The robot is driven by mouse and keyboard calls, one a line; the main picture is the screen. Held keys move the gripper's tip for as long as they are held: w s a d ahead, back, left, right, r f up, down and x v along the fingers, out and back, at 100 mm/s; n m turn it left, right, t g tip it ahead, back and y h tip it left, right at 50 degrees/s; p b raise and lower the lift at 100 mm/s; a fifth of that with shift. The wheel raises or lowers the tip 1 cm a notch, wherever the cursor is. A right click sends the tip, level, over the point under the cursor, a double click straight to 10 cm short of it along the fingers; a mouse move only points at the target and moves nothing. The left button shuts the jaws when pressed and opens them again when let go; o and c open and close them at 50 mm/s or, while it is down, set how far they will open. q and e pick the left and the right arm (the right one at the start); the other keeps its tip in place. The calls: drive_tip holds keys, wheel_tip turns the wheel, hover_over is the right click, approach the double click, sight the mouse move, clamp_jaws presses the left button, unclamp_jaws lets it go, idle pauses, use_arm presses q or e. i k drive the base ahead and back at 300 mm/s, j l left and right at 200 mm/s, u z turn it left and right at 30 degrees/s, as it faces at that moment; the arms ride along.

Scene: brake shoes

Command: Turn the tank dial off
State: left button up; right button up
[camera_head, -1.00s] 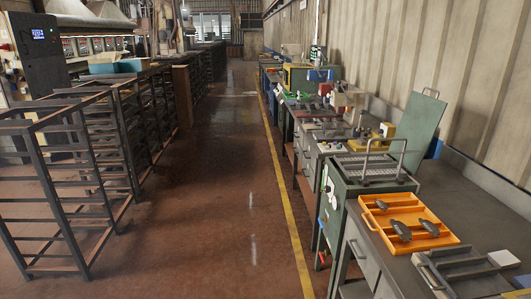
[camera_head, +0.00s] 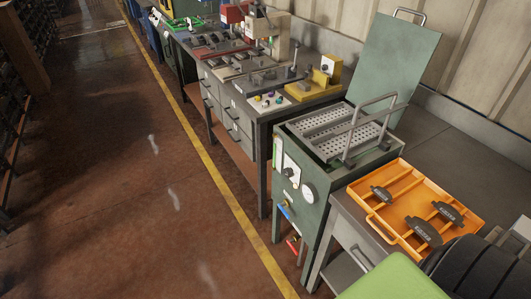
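The green tank (camera_head: 318,222) stands at the right of the aisle, with its lid (camera_head: 398,62) raised and a perforated metal basket (camera_head: 340,130) at its top. On its aisle-side face is a white plate with a dark dial (camera_head: 288,171). It is too small for me to read the dial's setting. A round white gauge (camera_head: 308,193) sits just to the right of and below the dial. Neither of my grippers shows in this view, so nothing of mine is seen touching the dial.
An orange tray (camera_head: 408,178) with brake shoes (camera_head: 422,232) lies on the bench right of the tank. Small levers, one blue (camera_head: 285,210) and one red (camera_head: 292,245), are low on the tank. Workbenches continue beyond it. The floor left of the yellow line (camera_head: 222,182) is clear.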

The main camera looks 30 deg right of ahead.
sight(288, 171)
drive_tip(key=i+j+z, duration=0.1)
drive_tip(key=i+z, duration=0.35)
drive_tip(key=i+j+z, duration=0.15)
drive_tip(key=i+z, duration=0.25)
drive_tip(key=i+j+z, duration=0.25)
drive_tip(key=z, duration=0.2)
drive_tip(key=i+j+z, duration=0.25)
drive_tip(key=j+z, duration=0.2)
